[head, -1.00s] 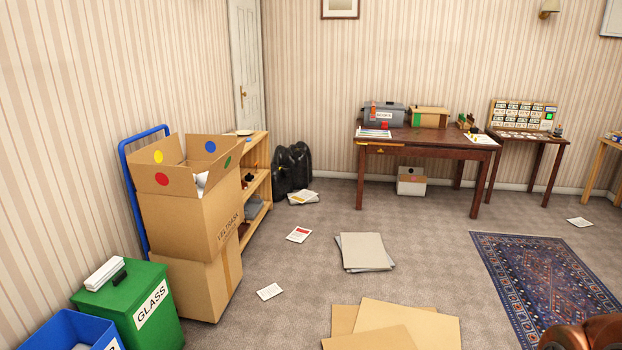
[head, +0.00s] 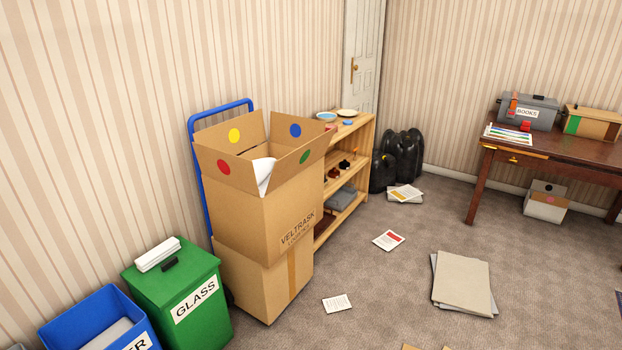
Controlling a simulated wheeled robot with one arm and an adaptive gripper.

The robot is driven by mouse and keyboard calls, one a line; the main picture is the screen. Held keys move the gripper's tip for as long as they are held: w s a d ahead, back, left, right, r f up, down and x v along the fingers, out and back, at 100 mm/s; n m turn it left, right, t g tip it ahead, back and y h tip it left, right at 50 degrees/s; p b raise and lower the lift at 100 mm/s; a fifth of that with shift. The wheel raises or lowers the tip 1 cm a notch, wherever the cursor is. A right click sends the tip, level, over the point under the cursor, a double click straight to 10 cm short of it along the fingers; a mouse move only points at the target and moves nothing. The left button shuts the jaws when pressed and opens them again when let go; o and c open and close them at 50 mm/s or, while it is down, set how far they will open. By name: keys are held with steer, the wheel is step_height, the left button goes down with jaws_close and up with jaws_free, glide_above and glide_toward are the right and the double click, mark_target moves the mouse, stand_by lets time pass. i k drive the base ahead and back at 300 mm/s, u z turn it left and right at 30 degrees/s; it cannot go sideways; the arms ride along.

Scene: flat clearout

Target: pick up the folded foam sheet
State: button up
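I cannot tell for sure which thing is the folded foam sheet. A white layered, folded-looking piece (head: 157,254) lies on the lid of the green GLASS bin (head: 180,300), behind a small dark handle-like part. My gripper is not in view.
The box stands on another carton (head: 263,284) against a blue hand truck (head: 190,122). A wooden shelf (head: 345,190) stands behind. A blue bin (head: 100,320) is at lower left. Grey flat sheets (head: 462,283) and papers (head: 389,240) lie on the floor, with clear carpet between.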

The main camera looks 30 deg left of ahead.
mark_target(145, 262)
steer(key=u, duration=2.3)
steer(key=i, duration=2.65)
steer(key=u, duration=1.4)
